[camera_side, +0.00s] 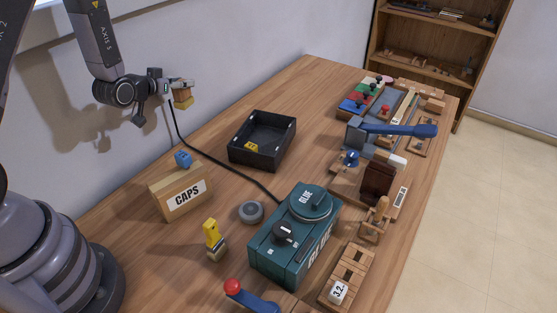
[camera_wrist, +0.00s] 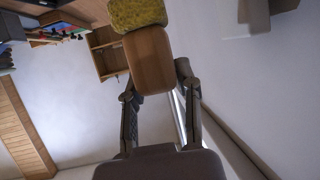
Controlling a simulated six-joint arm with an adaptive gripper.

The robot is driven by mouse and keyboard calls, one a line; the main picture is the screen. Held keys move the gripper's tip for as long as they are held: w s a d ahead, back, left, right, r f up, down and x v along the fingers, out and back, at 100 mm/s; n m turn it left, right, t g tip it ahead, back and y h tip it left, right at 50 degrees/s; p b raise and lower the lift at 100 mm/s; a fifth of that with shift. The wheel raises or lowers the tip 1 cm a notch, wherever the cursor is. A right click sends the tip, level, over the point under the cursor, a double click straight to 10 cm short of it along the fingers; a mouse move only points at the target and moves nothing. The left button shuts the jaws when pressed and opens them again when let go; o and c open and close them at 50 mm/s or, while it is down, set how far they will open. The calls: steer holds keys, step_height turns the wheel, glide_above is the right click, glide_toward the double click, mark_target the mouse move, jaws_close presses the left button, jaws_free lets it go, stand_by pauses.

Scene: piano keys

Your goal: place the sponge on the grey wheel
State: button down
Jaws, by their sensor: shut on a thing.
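My gripper (camera_side: 172,88) is raised in the air at the upper left of the side view, above the table and near the wall. It is shut on a brown block with a yellow, rough-textured sponge (camera_side: 184,104) at its end. In the wrist view the fingers of my gripper (camera_wrist: 157,82) hold the brown block (camera_wrist: 151,58), and the sponge (camera_wrist: 138,14) shows beyond it at the top edge. The grey wheel (camera_side: 251,212) appears to be the small round grey piece lying flat on the table, left of the green box. It is clear on top and well apart from my gripper.
A CAPS box (camera_side: 179,192) with a blue cube (camera_side: 183,159) on top stands left of the wheel. A black tray (camera_side: 262,140) is behind it. A green GLUE box (camera_side: 294,235) is close on its right, a yellow piece (camera_side: 212,234) at front left. A dark cable crosses the table.

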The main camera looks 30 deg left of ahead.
steer(key=w+d+r+y, duration=0.1)
steer(key=d, duration=0.8)
steer(key=n+g+y, duration=0.1)
steer(key=n+y, duration=0.1)
glide_above(251, 207)
step_height(251, 207, down, 4)
steer(key=shift+n, duration=0.3)
step_height(251, 207, down, 11)
steer(key=shift+f, duration=0.1)
steer(key=shift+f, duration=0.1)
steer(key=c, duration=0.8)
jaws_free()
